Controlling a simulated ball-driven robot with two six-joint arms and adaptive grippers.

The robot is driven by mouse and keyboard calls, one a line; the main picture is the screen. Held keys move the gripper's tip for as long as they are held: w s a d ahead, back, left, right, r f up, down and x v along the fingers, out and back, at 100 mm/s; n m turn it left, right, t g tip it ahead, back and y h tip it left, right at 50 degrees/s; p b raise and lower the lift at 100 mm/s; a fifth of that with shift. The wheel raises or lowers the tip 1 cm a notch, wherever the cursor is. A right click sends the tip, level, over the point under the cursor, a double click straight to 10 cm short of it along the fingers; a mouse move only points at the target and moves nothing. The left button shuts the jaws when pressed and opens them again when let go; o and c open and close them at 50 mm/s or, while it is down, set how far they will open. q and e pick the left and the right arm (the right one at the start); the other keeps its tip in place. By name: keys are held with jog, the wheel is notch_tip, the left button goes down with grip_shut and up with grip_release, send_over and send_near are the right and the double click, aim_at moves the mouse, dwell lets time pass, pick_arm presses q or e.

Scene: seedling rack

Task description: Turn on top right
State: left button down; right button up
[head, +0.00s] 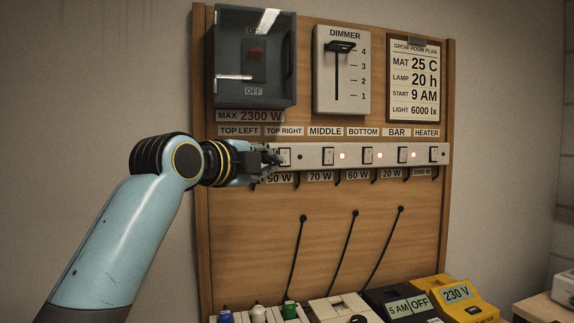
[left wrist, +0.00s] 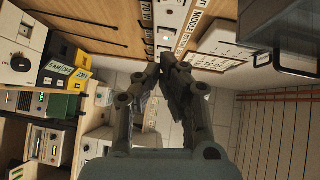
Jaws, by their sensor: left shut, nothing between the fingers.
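The white switch strip (head: 315,148) runs across the wooden board. The switch under the TOP RIGHT label (head: 284,131) is a small dark-framed rocker (head: 286,155), partly hidden by my left gripper (head: 274,158). The small lamp (head: 300,157) just right of this switch looks dark. My left gripper is shut and empty, its fingertips at the left edge of that switch; I cannot tell whether they touch it. The gripper hides the TOP LEFT switch. In the left wrist view the closed fingers (left wrist: 168,68) point toward the strip. My right gripper is out of view.
The middle switch (head: 327,156) has a red lit lamp (head: 343,156), as do the bottom and bar switches. A breaker box (head: 254,95) with a clear cover and a dimmer (head: 343,70) sit above. Cables (head: 298,255) and several devices, including a yellow one (head: 466,298), are below.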

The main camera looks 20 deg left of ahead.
aim_at(285, 157)
pick_arm(q)
jog(key=a+p+x, duration=0.2)
jog(key=p+x, duration=0.2)
jog(key=x, duration=0.9)
jog(key=shift+w+a+p, duration=0.2)
jog(key=shift+a+p, duration=0.1)
jog(key=shift+a, duration=0.1)
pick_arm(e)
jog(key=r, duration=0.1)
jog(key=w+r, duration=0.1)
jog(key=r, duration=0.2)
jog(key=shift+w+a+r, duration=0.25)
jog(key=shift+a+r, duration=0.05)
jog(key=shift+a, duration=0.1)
pick_arm(q)
jog(key=shift+f, duration=0.1)
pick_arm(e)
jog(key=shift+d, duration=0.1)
